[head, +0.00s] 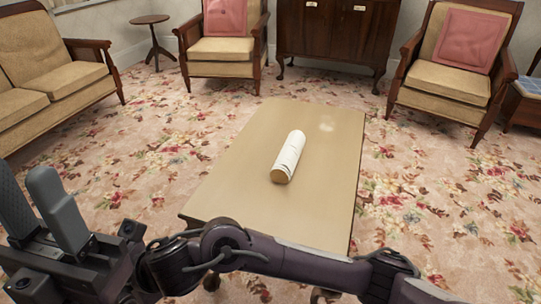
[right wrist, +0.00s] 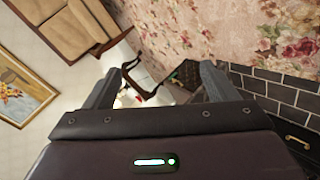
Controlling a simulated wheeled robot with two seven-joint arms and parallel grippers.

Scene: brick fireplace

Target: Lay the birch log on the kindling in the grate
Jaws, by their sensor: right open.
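The birch log (head: 289,157) lies on the bare tan table in the head view. It is a white cylinder with dark marks and a tan cut end facing me. My right arm reaches across the bottom of the head view from the right, so its gripper (head: 24,172) is at the far left, in front of the table and well apart from the log. Its two grey fingers are open and empty; they also show spread in the right wrist view (right wrist: 160,69). My left gripper is out of view. I cannot make out the grate or the kindling for certain.
The low table (head: 235,155) has clear space around the log. A sofa (head: 50,75) stands at the left, with armchairs (head: 225,45) and a dark cabinet (head: 325,35) behind. Dark brickwork (right wrist: 283,90) shows at right in the right wrist view. Flowered carpet surrounds the table.

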